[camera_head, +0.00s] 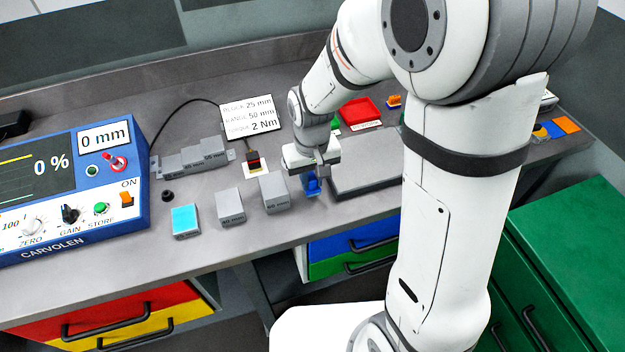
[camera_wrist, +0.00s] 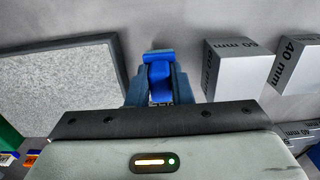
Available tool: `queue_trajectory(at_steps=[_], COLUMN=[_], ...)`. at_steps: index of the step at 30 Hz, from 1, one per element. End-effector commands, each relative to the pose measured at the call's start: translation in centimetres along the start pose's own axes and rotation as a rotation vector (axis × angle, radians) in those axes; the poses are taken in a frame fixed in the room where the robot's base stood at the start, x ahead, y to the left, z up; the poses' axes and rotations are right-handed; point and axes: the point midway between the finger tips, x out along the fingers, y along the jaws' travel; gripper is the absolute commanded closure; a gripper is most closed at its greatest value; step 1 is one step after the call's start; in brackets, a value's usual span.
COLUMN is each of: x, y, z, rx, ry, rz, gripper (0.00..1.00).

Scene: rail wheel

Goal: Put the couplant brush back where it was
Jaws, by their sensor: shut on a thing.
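My gripper (camera_head: 313,179) is low over the front part of the bench, between a grey block and a flat grey slab. It is shut on a small blue object, which appears to be the couplant brush (camera_head: 311,187). In the wrist view the blue brush (camera_wrist: 158,72) sits between the two fingers of my gripper (camera_wrist: 157,88). Its lower part is hidden, and I cannot tell whether it touches the bench.
The grey slab (camera_head: 362,172) lies right of my gripper; grey blocks (camera_head: 273,193) and a cyan-faced block (camera_head: 186,220) stand left. A red tray (camera_head: 360,112), a sign (camera_head: 250,116), a cabled probe (camera_head: 253,161) and a blue instrument (camera_head: 75,190) are farther off.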

Motion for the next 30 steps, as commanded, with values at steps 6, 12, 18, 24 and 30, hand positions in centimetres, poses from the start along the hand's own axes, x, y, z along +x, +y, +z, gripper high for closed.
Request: queue_trajectory(at_steps=[6,12,18,24,30], x=[1.5,1.6,1.8,1.8,1.7], y=[-0.1,-0.1,-0.1,-0.1,-0.1], z=[0.0,0.0,0.0,0.0,0.0], rx=[-0.002,-0.002,-0.003,-0.003,-0.003], ry=[0.0,0.001,0.0,0.0,0.0], rz=[0.0,0.0,0.0,0.0,0.0], gripper=[0.99,0.99,0.72,0.59,0.59])
